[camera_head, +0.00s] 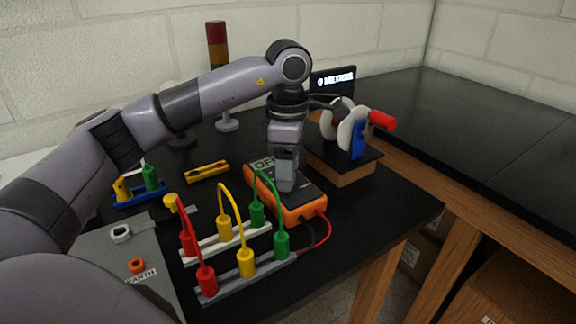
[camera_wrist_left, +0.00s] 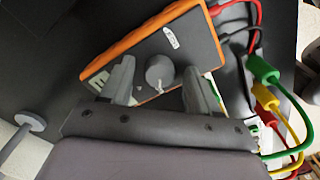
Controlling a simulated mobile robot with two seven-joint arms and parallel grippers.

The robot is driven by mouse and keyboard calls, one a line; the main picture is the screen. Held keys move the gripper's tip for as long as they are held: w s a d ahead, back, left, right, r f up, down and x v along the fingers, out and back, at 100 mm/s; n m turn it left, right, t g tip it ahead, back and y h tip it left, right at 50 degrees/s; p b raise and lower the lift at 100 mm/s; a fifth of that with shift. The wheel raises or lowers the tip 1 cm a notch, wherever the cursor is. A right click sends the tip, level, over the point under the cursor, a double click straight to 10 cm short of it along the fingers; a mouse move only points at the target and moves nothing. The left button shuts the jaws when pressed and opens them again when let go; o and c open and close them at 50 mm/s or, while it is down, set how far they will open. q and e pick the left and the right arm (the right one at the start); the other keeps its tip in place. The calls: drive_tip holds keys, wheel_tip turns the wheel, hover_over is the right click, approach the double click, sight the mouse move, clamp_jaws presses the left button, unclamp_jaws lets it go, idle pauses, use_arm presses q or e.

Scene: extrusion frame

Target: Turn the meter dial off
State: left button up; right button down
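My left gripper (camera_head: 285,186) points down over the meter's face and hides the dial in the head view. In the left wrist view, the grey round dial (camera_wrist_left: 158,70) stands on the meter's face (camera_wrist_left: 195,42), with a white mark on its lower edge. The left gripper's fingers (camera_wrist_left: 158,80) are apart, one on each side of the dial, with visible gaps. My right gripper is not in view.
Red, yellow and green leads (camera_head: 222,188) in plug strips stand just in front of the meter. Red and black cables leave its right end. A wooden block with a clamp-like device (camera_head: 345,172) stands to the right. A yellow piece (camera_head: 207,172) lies to the left.

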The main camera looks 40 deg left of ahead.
use_arm(q)
drive_tip(key=shift+r, duration=3.6)
